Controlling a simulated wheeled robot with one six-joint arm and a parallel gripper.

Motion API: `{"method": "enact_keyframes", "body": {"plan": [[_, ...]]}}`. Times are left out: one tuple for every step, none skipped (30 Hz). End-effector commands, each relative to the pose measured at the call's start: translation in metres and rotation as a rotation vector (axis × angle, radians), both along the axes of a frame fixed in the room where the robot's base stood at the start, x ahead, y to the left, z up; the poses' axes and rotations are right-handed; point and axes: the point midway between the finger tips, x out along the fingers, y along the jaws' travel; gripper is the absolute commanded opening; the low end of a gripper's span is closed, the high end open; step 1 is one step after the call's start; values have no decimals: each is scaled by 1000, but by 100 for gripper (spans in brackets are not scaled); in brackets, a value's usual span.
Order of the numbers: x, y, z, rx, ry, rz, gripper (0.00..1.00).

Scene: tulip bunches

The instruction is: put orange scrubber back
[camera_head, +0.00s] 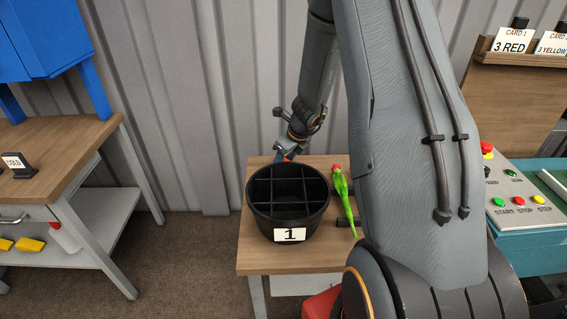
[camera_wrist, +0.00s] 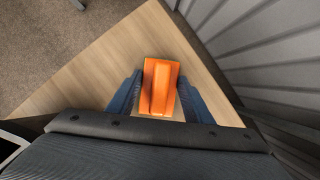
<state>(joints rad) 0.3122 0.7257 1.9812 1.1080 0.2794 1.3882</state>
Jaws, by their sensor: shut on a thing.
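The orange scrubber (camera_wrist: 159,86) sits between the two blue fingers of my gripper (camera_wrist: 159,98) in the wrist view, with the wooden table top below it. My gripper is shut on it. In the head view my gripper (camera_head: 284,154) is at the back edge of the small wooden table, just behind the black bucket. Only a small bit of orange shows there, and the bucket and arm hide most of the scrubber. I cannot tell whether the scrubber touches the table.
The black divided bucket (camera_head: 258,216) labelled 1 stands on the small table (camera_head: 262,261). A red tulip with green leaves (camera_head: 344,198) lies to its right. A corrugated wall (camera_head: 190,110) is close behind. A workbench (camera_head: 60,150) is at left, a button panel (camera_head: 519,196) at right.

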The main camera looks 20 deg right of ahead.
Motion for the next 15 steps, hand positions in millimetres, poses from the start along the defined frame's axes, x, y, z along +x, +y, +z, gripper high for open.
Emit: {"method": "enact_keyframes", "body": {"plan": [[0, 0, 1, 0, 0, 0, 22], [0, 0, 1, 0, 0, 0, 22], [0, 0, 1, 0, 0, 0, 22], [0, 0, 0, 0, 0, 0, 22], [0, 0, 0, 0, 0, 0, 22], [0, 0, -2, 0, 0, 0, 22], [0, 0, -3, 0, 0, 0, 22], [0, 0, -3, 0, 0, 0, 48], [0, 0, -2, 0, 0, 0, 55], [0, 0, -2, 0, 0, 0, 60], [0, 0, -2, 0, 0, 0, 65], [0, 0, -2, 0, 0, 0, 65], [0, 0, -2, 0, 0, 0, 65], [0, 0, -2, 0, 0, 0, 65], [0, 0, -2, 0, 0, 0, 65]]}}
